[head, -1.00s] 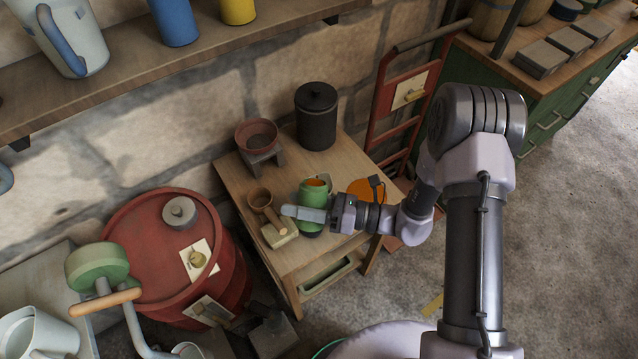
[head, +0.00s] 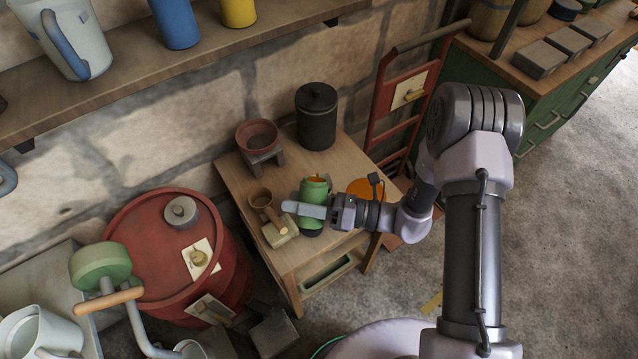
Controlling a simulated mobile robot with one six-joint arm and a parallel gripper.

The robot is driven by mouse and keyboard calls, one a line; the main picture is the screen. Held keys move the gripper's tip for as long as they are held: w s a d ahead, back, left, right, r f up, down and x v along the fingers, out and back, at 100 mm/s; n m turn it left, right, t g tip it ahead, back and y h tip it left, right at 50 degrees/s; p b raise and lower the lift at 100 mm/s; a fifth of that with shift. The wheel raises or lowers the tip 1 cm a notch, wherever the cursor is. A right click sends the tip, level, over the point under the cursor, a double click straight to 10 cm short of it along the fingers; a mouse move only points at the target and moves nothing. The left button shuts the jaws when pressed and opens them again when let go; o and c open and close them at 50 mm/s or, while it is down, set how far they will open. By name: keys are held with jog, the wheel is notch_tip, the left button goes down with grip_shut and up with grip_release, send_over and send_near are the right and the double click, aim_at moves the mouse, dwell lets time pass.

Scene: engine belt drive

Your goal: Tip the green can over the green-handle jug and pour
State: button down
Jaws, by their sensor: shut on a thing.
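The green can (head: 315,189) is at the small wooden table, with a little orange showing at its top. My gripper (head: 306,210) reaches in from the right and is shut on the can, with a pale grey finger across its front. The finger hides part of the can, and I cannot tell whether its base touches the table. I cannot make out a green-handle jug; a pale jug (head: 32,335) is at the lower left edge, its handle colour unclear.
A red drum (head: 150,232) stands left. A shelf (head: 150,88) runs above; floor at right is clear.

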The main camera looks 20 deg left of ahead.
jog(key=shift+r+m, duration=0.2)
jog(key=shift+m, duration=0.1)
jog(key=shift+s+f+m+p, duration=0.1)
jog(key=shift+f+m+p, duration=0.35)
jog(key=shift+m, duration=0.85)
jog(key=shift+f+m+p, duration=0.35)
jog(key=shift+f+m, duration=0.1)
jog(key=shift+m, duration=0.85)
dwell(2.3)
jog(key=shift+w+r+m+p, duration=0.3)
jog(key=shift+r+m+p, duration=0.15)
jog(key=shift+r+p, duration=0.15)
jog(key=shift+w+r+m+p, duration=0.3)
jog(key=shift+r+m+p, duration=0.15)
jog(key=shift+r+p, duration=0.15)
dwell(1.1)
